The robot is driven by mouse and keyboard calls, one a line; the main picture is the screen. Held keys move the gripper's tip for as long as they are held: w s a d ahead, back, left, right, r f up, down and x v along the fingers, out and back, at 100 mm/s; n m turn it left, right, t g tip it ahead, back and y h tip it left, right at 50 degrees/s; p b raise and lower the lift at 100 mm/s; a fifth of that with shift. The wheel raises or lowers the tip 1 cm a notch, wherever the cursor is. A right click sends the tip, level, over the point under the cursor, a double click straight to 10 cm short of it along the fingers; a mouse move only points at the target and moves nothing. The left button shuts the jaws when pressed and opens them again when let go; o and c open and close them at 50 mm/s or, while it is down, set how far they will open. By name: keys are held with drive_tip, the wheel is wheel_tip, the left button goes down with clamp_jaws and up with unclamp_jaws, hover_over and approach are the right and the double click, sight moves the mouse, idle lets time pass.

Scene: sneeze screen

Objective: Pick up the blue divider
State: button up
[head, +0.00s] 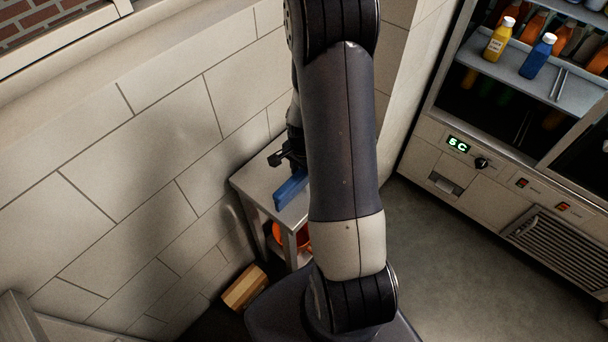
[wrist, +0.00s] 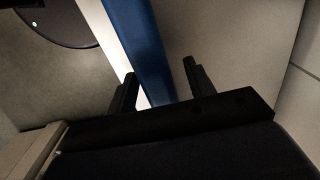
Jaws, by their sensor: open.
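The blue divider (head: 290,188) is a long, narrow blue piece at the small grey side table (head: 257,178) against the tiled wall, partly hidden behind my arm in the head view. In the wrist view the divider (wrist: 143,50) runs from the top edge down to the space between my fingers. My gripper (wrist: 158,82) is open, with one finger on each side of the divider. I cannot tell whether either finger touches it. In the head view my gripper (head: 281,158) is small and dark, just above the divider's far end.
An orange round object (head: 290,238) sits under the table top. A cardboard box (head: 244,287) lies on the floor by the wall. A refrigerated display case (head: 480,140) with bottles stands at the right. The grey floor (head: 425,245) between is clear.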

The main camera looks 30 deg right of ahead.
drive_tip(key=shift+c, duration=0.3)
clamp_jaws()
wheel_tip(320, 180, up, 10)
idle(0.8)
